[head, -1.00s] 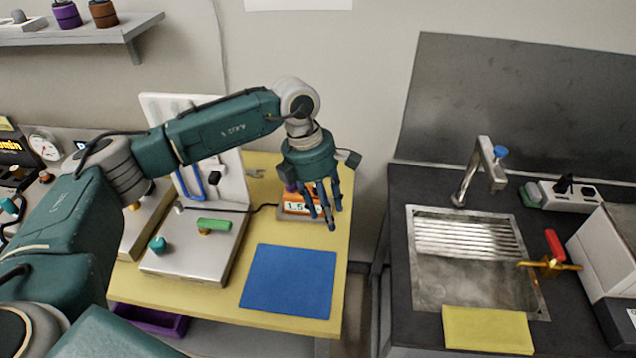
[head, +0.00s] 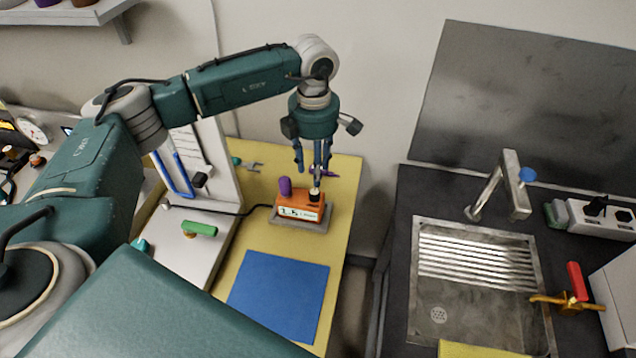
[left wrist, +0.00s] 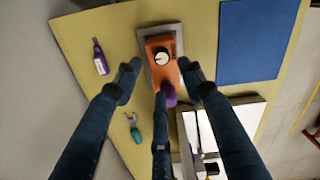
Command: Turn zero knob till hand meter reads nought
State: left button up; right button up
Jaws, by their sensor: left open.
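The hand meter is an orange box (head: 313,212) on a grey base, on the yellow mat at the back of the left bench. Its small display (head: 297,213) seems to show about 1.5, though the digits are blurred. A dark knob with a pale top (head: 314,195), apparently the zero knob, stands on the meter's right side; the left wrist view shows its white round top (left wrist: 162,58). A purple knob (head: 285,186) rises at the left. My left gripper (head: 314,172) is open and empty, pointing down just above the dark knob, its fingers apart around it in the wrist view (left wrist: 160,78).
A blue mat (head: 281,291) lies in front of the meter. A black cable runs left to a metal plate with a green handle (head: 199,229) and a white upright panel (head: 217,165). A sink (head: 480,285) stands right.

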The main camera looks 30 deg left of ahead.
aim_at(315, 191)
pick_arm(q)
jog(key=f, duration=0.1)
jog(key=f+p, duration=0.1)
jog(key=f, duration=0.2)
jog(key=shift+s+f+p, duration=0.3)
jog(key=shift+s+f, duration=0.05)
jog(key=shift+s, duration=0.05)
jog(key=f, duration=0.2)
jog(key=shift+w+f+p, duration=0.2)
jog(key=shift+f+p, duration=0.1)
jog(key=shift+f, duration=0.65)
grip_shut()
pick_arm(e)
jog(key=r, duration=0.1)
jog(key=s, duration=0.1)
jog(key=s+r, duration=0.1)
jog(key=shift+s+a+r, duration=0.2)
jog(key=shift+a+r, duration=0.05)
jog(key=shift+r, duration=0.1)
